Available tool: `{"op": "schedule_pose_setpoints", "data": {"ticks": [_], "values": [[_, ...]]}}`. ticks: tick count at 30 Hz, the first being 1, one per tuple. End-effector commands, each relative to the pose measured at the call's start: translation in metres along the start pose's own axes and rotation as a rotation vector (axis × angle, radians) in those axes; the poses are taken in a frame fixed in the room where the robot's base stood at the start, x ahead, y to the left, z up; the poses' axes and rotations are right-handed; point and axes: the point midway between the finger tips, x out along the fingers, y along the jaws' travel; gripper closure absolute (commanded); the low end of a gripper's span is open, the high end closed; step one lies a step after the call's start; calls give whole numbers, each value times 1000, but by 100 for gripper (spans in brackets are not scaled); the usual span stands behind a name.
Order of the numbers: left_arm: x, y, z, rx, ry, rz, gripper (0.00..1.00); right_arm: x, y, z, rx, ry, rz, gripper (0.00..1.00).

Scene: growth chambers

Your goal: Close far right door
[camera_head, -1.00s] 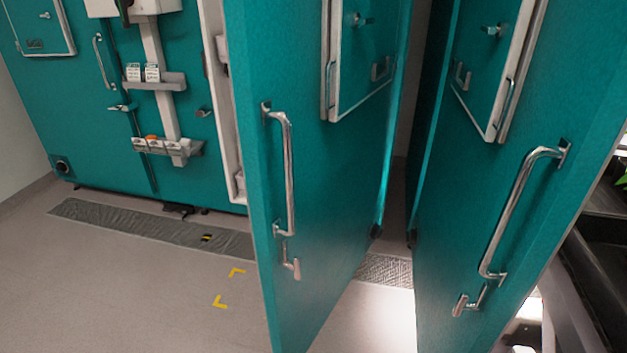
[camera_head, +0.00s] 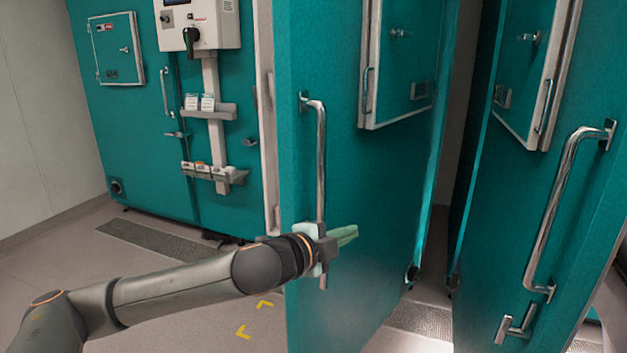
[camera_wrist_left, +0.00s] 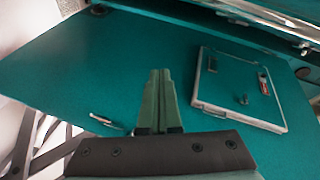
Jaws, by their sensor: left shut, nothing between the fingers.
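The far right door (camera_head: 525,250) is teal and stands open at the right of the head view. It has a long chrome handle (camera_head: 556,215) and a small latch lever (camera_head: 515,325). Another open teal door (camera_head: 360,185) stands left of it, with its own chrome handle (camera_head: 320,155). My left gripper (camera_head: 347,235) has shut green fingers, empty, and overlaps the lower part of that left door's handle in the picture; I cannot tell if it touches. In the left wrist view the shut fingers (camera_wrist_left: 158,75) point toward a teal panel (camera_wrist_left: 90,65) with a framed hatch (camera_wrist_left: 240,90). My right gripper is out of view.
A narrow dark gap (camera_head: 450,180) lies between the two open doors. Behind at left is a teal chamber front (camera_head: 150,130) with a white control box (camera_head: 197,25) and small shelves (camera_head: 210,112). The floor (camera_head: 150,325) at lower left shows yellow corner marks (camera_head: 243,332).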

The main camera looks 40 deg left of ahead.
Motion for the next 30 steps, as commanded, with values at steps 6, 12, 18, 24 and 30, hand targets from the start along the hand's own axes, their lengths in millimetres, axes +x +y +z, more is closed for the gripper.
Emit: {"op": "schedule_pose_setpoints", "data": {"ticks": [6, 12, 18, 24, 30], "values": [[-41, -78, 37, 213, -146, -174, 100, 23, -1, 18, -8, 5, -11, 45], [-72, -112, 55, 283, -237, -248, 100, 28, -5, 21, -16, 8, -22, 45], [-70, -122, 60, 289, -253, -259, 100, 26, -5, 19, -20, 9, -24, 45], [-42, -130, 65, 285, -251, -258, 100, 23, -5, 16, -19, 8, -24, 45], [-10, -140, 72, 286, -251, -258, 100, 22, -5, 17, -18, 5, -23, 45]]}}
